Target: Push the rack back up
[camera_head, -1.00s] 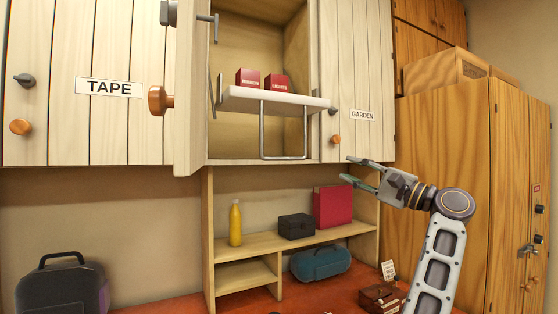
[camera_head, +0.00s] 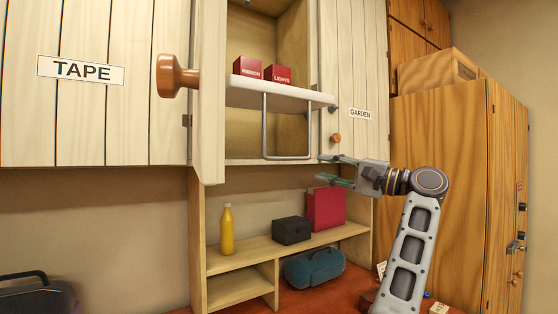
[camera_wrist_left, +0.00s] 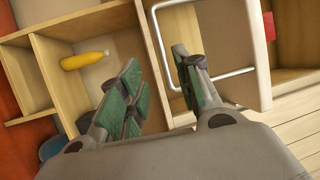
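The rack is a white shelf (camera_head: 300,94) hanging low in the open middle wall cabinet, with a grey U-shaped metal handle (camera_head: 287,157) below it. It carries two red boxes, RIBBON (camera_head: 247,67) and LIGHTS (camera_head: 278,74). My left gripper (camera_head: 324,168) is open and empty, just right of the handle's lower bar in the head view. In the left wrist view the open fingers (camera_wrist_left: 157,62) point towards the handle (camera_wrist_left: 212,80), and one finger overlaps it in the picture. I cannot tell whether they touch. My right gripper is not in view.
The open cabinet door (camera_head: 209,95) with a wooden knob (camera_head: 175,76) stands left of the rack. Below is a shelf unit (camera_head: 240,254) with a yellow bottle (camera_head: 227,230), a dark box (camera_head: 291,230) and a red binder (camera_head: 326,208). The closed GARDEN door (camera_head: 358,70) is at right.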

